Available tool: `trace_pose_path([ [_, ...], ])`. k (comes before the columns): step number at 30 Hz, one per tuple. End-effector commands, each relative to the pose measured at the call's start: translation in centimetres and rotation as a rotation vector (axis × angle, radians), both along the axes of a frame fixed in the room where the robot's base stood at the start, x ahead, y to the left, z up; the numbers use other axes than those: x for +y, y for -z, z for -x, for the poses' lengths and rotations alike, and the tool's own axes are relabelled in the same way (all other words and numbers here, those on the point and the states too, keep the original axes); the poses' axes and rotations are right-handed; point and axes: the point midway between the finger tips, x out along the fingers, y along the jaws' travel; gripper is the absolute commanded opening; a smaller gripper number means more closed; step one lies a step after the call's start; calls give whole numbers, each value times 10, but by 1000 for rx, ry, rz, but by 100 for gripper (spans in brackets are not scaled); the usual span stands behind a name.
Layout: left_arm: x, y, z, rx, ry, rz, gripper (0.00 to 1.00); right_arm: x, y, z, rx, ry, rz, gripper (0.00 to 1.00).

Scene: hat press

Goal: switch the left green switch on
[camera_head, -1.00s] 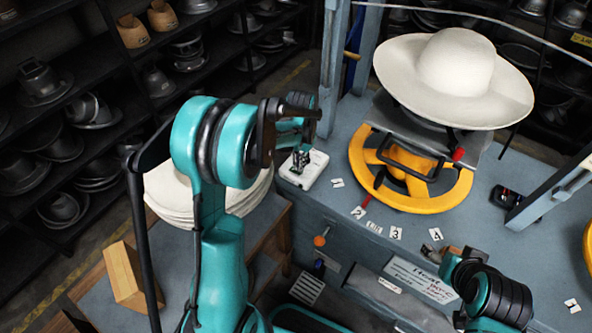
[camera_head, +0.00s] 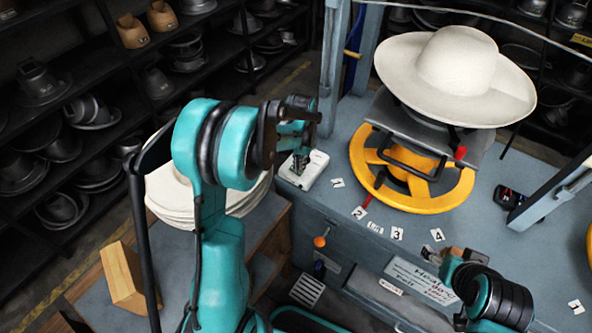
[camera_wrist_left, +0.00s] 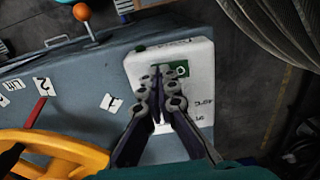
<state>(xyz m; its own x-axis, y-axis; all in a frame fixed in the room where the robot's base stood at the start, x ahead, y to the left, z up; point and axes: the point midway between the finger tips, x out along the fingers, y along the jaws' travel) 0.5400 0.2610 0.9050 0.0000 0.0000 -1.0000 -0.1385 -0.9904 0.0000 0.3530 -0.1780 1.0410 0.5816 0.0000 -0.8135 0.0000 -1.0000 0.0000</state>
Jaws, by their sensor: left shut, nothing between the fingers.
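The white switch box (camera_head: 313,171) sits on the left front corner of the blue-grey press table. In the left wrist view the box (camera_wrist_left: 200,100) fills the middle, and a green switch (camera_wrist_left: 183,69) with a pale ring mark shows near its far end. My left gripper (camera_head: 298,163) is over the box, pointing down. In the left wrist view its closed fingertips (camera_wrist_left: 160,72) are just left of the visible green part and hide what is beside it. I cannot tell whether they touch the switch. My right arm (camera_head: 495,298) is at the lower right; its fingers are not clear.
A yellow handwheel (camera_head: 440,200) stands right of the box, below a cream wide-brimmed hat (camera_head: 455,65). An orange-knobbed lever (camera_head: 320,241) is on the table's front. Stacked hats (camera_head: 165,205) lie on a stand at left. A blue-grey post (camera_head: 333,70) rises behind the box.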

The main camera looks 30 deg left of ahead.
Motion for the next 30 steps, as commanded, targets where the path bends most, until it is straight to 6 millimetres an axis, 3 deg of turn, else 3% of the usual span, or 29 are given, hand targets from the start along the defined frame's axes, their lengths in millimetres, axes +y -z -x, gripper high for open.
trace_pose_path([
  [5,0,-4,0,0,0,0,0,0,-3,0,0,0,0,68],
  [30,0,-71,0,0,0,0,0,0,-49,0,0,0,0,68],
])
